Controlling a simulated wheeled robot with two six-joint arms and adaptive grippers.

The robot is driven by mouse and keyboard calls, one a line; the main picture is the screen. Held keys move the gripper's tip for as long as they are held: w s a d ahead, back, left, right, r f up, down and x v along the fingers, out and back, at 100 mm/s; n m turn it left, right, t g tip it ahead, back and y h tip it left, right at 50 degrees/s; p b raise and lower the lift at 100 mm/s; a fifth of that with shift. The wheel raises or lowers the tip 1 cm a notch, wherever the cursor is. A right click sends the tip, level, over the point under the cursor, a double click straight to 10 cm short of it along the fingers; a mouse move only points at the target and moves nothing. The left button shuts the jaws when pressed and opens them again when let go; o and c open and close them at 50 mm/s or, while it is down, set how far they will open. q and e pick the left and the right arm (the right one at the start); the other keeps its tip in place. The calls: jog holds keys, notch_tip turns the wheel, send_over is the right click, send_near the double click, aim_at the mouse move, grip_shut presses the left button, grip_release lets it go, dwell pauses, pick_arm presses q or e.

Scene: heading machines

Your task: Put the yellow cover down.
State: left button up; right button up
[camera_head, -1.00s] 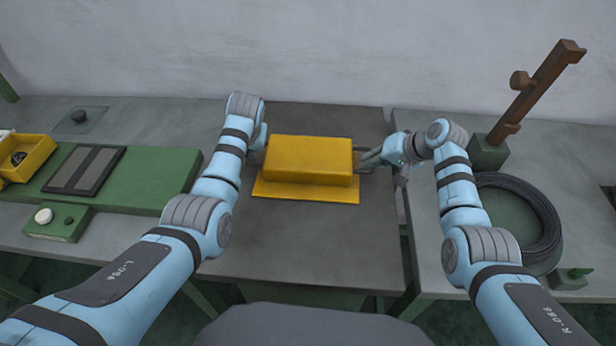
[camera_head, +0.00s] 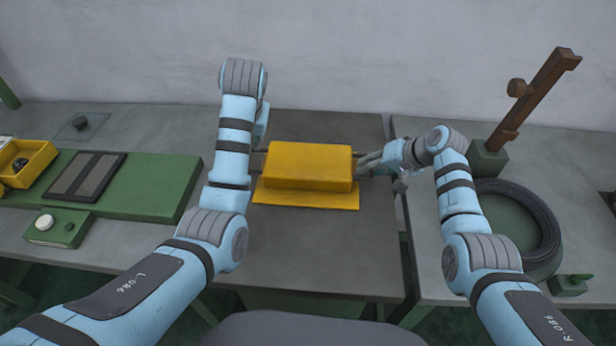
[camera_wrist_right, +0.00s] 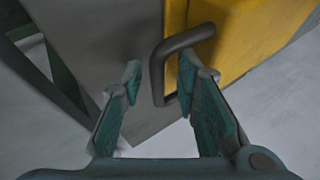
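The yellow cover (camera_head: 308,165), a box shape with a flat flange, sits level on the middle grey table; no gap under it shows. My right gripper (camera_head: 368,163) is at its right side. In the right wrist view, its fingers (camera_wrist_right: 160,95) are spread, with the dark bent handle (camera_wrist_right: 157,75) of the yellow cover (camera_wrist_right: 245,40) between them and gaps visible. My left arm reaches to the cover's left side, its wrist raised at the back left. The left gripper's fingers are hidden behind the arm, so their state does not show.
On the left stand a green board (camera_head: 150,190) with a dark panel, a yellow bin (camera_head: 25,165) and a green button box (camera_head: 58,228). On the right table are a black coil (camera_head: 535,215) and a brown post (camera_head: 535,100). The middle table is bare in front of the cover.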

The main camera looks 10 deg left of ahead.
jog(key=v, duration=1.2)
jog(key=shift+f, duration=0.1)
